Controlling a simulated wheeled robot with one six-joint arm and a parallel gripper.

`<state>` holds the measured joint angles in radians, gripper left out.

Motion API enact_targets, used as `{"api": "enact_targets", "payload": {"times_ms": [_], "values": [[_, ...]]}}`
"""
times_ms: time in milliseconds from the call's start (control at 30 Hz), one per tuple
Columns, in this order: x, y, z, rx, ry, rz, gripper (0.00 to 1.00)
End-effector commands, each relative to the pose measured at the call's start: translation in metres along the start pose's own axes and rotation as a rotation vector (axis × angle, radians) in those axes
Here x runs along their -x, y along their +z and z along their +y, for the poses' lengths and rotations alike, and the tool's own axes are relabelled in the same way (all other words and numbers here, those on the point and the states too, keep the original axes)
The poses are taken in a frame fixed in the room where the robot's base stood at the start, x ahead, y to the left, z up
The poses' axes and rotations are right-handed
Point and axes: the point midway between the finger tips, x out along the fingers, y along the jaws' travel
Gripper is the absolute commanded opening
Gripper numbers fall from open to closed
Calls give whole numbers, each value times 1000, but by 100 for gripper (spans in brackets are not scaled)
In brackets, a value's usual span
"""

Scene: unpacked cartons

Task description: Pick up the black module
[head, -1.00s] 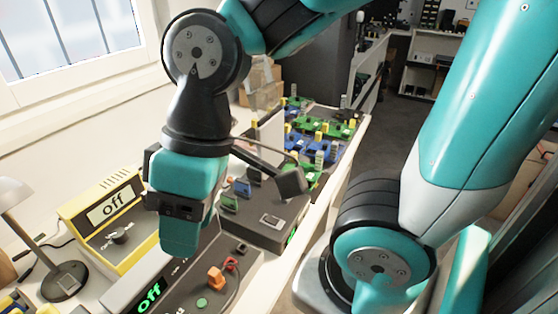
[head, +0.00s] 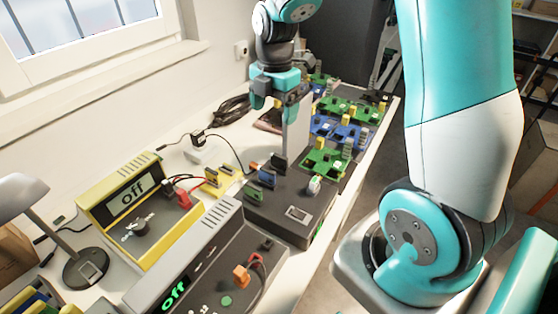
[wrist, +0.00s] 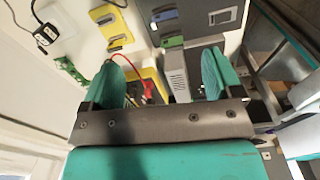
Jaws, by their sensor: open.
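A small black block, which looks like the black module (head: 279,161), stands at the far end of a row of modules on the dark grey box (head: 285,222). Blue modules (head: 267,178) stand beside it in that row. My gripper (head: 281,102) is above and beyond the row, apart from it, with its teal fingers spread and nothing seen between them. In the wrist view the fingers (wrist: 163,75) are open. The same box (wrist: 199,22) shows there at the top, with a blue module (wrist: 165,15); I cannot make out the black module in that view.
A yellow meter (head: 120,205) reading off and a grey unit (head: 205,262) reading off stand at the left and front. A desk lamp (head: 85,268) is at far left. Green and blue circuit boards (head: 340,130) cover the back right. Cables cross the bench.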

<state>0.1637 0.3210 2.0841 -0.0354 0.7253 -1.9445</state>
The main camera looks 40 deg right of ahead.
Motion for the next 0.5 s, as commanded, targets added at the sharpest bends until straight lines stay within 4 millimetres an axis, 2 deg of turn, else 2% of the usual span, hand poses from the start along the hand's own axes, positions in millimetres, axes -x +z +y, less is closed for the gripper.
{"api": "enact_targets", "payload": {"times_ms": [100,233,500], "values": [[-8,18,2,81,-18,-15,85],[-23,24,2,114,-26,-18,85],[-83,23,1,116,-29,-16,85]]}}
